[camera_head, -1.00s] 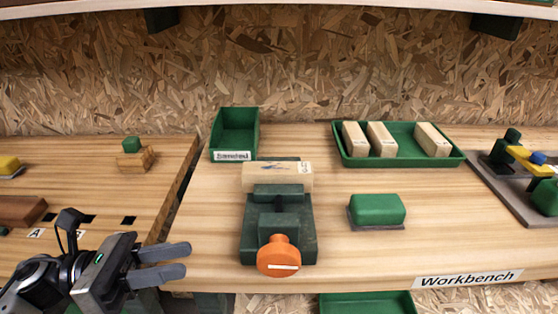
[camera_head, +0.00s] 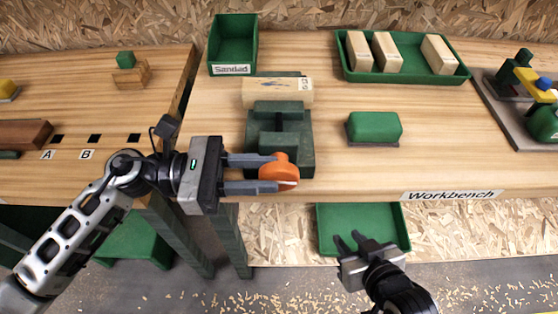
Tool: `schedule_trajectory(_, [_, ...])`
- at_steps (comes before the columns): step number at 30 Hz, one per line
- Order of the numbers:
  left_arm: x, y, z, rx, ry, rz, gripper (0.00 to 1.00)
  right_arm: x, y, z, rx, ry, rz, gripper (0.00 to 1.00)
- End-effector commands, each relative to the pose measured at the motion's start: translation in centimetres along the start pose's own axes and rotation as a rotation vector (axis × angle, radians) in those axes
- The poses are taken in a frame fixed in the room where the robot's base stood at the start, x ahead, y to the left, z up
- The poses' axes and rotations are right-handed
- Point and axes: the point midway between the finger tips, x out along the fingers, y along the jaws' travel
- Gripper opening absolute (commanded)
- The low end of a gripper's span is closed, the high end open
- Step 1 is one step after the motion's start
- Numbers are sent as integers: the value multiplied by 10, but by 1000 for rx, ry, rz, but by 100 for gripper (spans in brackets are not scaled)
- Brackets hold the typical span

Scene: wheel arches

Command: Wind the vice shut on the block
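The green vice (camera_head: 306,140) stands on the workbench with its orange handle knob (camera_head: 283,168) facing the front edge. A pale wooden block (camera_head: 278,92) lies crosswise at its back, behind the front jaw; I cannot tell whether the jaw touches it. My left gripper (camera_head: 277,173) reaches in from the left, one finger at the upper side of the knob and one at its lower side. I cannot tell whether the fingers press on it. My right gripper (camera_head: 349,241) is open and empty, low in front of the bench, over a green bin.
A labelled green bin (camera_head: 232,70) stands behind the vice. A green tray (camera_head: 405,78) holds three pale blocks at the back right. A green lidded item (camera_head: 374,127) sits right of the vice. The lower green bin (camera_head: 362,207) is under the bench edge.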

Motion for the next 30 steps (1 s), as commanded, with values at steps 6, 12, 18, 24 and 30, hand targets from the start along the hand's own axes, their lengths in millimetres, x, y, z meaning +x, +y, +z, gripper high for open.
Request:
schedule_trajectory(6, [26,0,1,-1,-1,0,28,-4,0,-4,-5,-4,3,28])
schedule_trajectory(12, [31,0,0,0,0,1,28,-2,1,-1,-6,-7,4,28])
schedule_trajectory(18, [31,0,0,0,0,1,23,-1,2,-4,-8,0,6,28])
schedule_trajectory(24, [31,0,0,0,0,1,0,-1,2,-5,-8,2,6,28])
schedule_trajectory(30, [31,0,1,1,20,1,0,-4,2,-9,-8,2,7,28])
